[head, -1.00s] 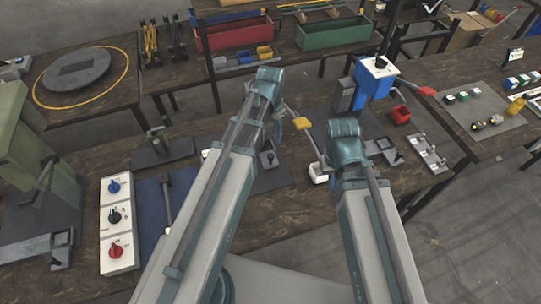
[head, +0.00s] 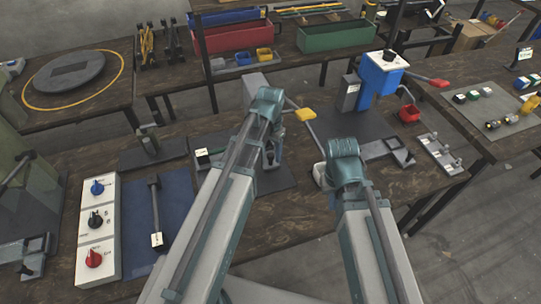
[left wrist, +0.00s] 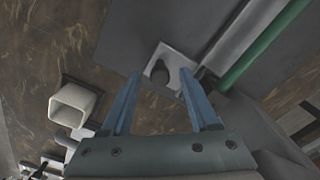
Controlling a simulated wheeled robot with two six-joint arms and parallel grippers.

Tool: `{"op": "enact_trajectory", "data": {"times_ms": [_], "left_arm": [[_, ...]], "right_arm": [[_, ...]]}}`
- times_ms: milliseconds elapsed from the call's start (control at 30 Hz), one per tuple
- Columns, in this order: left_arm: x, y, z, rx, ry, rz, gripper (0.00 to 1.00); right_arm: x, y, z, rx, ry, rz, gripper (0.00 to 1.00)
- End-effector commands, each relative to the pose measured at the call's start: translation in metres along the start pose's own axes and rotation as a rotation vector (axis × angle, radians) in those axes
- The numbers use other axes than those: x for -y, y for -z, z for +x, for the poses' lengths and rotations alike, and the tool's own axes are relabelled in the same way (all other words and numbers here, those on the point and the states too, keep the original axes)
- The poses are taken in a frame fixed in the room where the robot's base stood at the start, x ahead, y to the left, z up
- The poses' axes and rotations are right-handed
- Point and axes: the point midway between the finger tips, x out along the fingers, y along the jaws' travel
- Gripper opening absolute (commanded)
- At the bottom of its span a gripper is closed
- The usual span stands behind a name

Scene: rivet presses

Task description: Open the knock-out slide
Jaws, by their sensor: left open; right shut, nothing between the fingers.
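A pale plate with a dark knob (left wrist: 160,72) lies between and beyond my left fingertips in the left wrist view; I cannot tell whether it is the knock-out slide. My left gripper (left wrist: 160,88) is open and empty, apart from the plate. In the head view my left arm covers much of the grey press (head: 257,88) with the yellow handle (head: 305,114). My right gripper is hidden behind its own arm in the head view. A blue press (head: 380,78) with a red handle (head: 431,82) stands to the right.
A white square cup (left wrist: 72,105) is left of my left fingers, and a green bar (left wrist: 265,45) runs at upper right. The switch box (head: 97,230) and blue mat (head: 172,215) lie left on the bench. A red bin (head: 408,114) stands by the blue press.

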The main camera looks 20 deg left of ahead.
Motion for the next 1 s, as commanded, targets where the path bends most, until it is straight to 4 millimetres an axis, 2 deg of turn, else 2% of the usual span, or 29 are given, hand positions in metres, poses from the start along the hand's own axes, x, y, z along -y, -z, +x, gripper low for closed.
{"op": "enact_trajectory", "data": {"times_ms": [167, 200, 500, 533, 1000], "left_arm": [[0.0000, 0.0000, -0.0007, 0.000, 0.000, 0.000, 0.61], [0.0000, 0.0000, -0.0007, 0.000, 0.000, 0.000, 0.57], [0.0000, 0.0000, -0.0007, 0.000, 0.000, 0.000, 0.03], [0.0000, 0.0000, -0.0007, 0.000, 0.000, 0.000, 0.00], [0.0001, 0.0000, -0.0006, 0.000, 0.000, 0.000, 0.00]], "right_arm": [[-0.0001, -0.0001, -0.0007, 0.000, 0.000, 0.000, 0.00], [-0.0001, -0.0001, -0.0007, 0.000, 0.000, 0.000, 0.00], [-0.0001, 0.0000, -0.0007, 0.000, 0.000, 0.000, 0.00], [-0.0001, 0.0000, -0.0006, 0.000, 0.000, 0.000, 0.00], [-0.0001, 0.0000, -0.0006, 0.000, 0.000, 0.000, 0.00]]}}
